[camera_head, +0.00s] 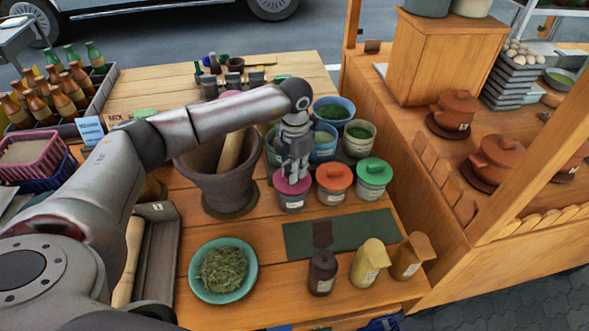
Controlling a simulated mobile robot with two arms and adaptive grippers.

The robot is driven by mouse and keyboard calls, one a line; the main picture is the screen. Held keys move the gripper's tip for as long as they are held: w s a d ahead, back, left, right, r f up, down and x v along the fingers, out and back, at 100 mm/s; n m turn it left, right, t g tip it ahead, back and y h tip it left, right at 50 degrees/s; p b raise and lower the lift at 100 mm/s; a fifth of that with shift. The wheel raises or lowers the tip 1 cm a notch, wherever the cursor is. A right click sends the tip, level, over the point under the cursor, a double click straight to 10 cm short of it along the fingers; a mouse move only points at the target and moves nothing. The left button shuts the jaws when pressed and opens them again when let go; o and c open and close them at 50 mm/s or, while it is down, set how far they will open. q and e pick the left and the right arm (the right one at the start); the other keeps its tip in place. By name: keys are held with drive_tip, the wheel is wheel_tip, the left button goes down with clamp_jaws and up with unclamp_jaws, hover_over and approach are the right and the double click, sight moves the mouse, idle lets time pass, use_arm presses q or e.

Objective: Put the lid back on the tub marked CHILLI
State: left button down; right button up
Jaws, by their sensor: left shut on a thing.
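My left gripper (292,177) reaches down from above and is shut on the magenta lid (293,186). The magenta lid is at the mouth of a small grey tub (291,204); I cannot tell whether it rests fully on the rim. Beside it to the right stand a tub with an orange lid (334,175) and a tub with a green lid (374,170). The tubs carry small pale labels, too small to read, so I cannot tell which is marked CHILLI. My right gripper is not in view.
A large mortar (224,186) with a wooden pestle (231,149) stands left of the tubs. Open containers of green stuff (334,109) stand behind. In front are a dark green mat (338,233), a teal bowl of herbs (222,270), and a brown (322,272) and a yellow container (369,263).

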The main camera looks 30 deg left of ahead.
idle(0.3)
use_arm(q)
drive_tip(key=c, duration=0.9)
unclamp_jaws()
drive_tip(key=shift+r+p, duration=2.15)
drive_tip(key=shift+r, duration=1.3)
clamp_jaws()
